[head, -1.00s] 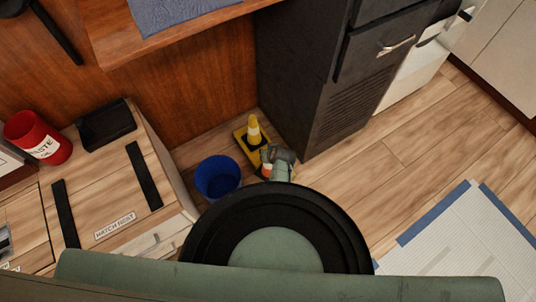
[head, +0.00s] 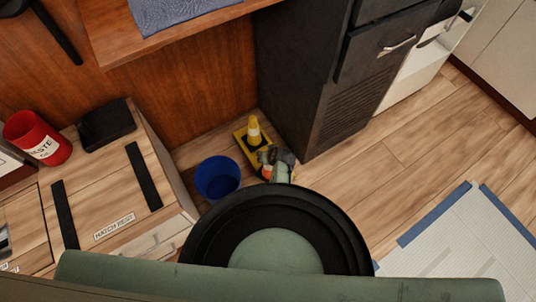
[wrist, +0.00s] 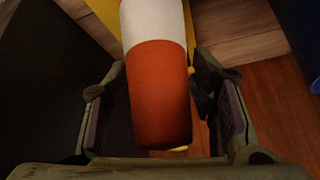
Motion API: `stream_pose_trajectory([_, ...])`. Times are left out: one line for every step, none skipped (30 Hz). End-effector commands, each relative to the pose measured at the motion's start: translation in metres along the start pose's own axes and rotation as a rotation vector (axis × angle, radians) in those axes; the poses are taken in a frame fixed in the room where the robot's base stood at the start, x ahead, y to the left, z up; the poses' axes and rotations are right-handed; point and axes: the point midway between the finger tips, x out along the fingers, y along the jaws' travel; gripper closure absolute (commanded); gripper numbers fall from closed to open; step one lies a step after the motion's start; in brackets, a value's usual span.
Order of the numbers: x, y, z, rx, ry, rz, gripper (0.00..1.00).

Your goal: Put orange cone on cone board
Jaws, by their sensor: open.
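The orange cone (wrist: 160,100), with a white band, fills the space between the two fingers in the wrist view. My gripper (wrist: 161,75) is open around it, one finger on each side. In the head view the orange cone (head: 264,158) shows only as a small patch beside my gripper (head: 277,158), which hides most of it. Yellow also shows behind the orange cone in the wrist view. I cannot tell whether the orange cone's base rests on the board.
A blue bucket (head: 218,178) stands left of my gripper, close to the board. The dark cabinet (head: 310,90) rises just to the right, and a wooden panel (head: 200,95) stands behind. Open plank floor (head: 400,150) lies to the right.

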Motion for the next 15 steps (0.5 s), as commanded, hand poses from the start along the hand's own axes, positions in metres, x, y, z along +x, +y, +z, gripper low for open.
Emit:
stream_pose_trajectory([0.000,0.000,0.000,0.000,0.000,0.000,0.49])
stream_pose_trajectory([-0.001,0.000,-0.001,0.000,0.000,0.000,0.49])
stream_pose_trajectory([-0.003,0.000,-0.002,0.000,0.000,0.000,0.49])
stream_pose_trajectory([-0.005,0.000,-0.003,0.000,0.000,0.000,0.49])
stream_pose_trajectory([-0.007,-0.001,-0.003,0.001,0.000,0.000,0.49])
stream_pose_trajectory([-0.012,-0.001,-0.003,0.001,-0.001,0.000,0.49])
stream_pose_trajectory([-0.016,-0.001,-0.004,0.001,-0.001,0.000,0.49])
stream_pose_trajectory([-0.020,-0.001,-0.004,0.001,-0.001,0.000,0.49])
stream_pose_trajectory([-0.027,-0.001,-0.004,0.002,-0.001,0.000,0.49])
stream_pose_trajectory([-0.033,-0.001,-0.005,0.003,-0.001,0.000,0.49])
stream_pose_trajectory([-0.038,-0.001,-0.005,0.002,-0.001,0.000,0.49])
stream_pose_trajectory([-0.046,-0.001,-0.006,0.002,-0.001,0.000,0.49])
stream_pose_trajectory([-0.052,-0.002,-0.005,0.003,-0.001,0.000,0.49])
stream_pose_trajectory([-0.057,-0.002,-0.005,0.003,-0.002,-0.001,0.49])
stream_pose_trajectory([-0.065,-0.002,-0.006,0.002,-0.001,-0.001,0.49])
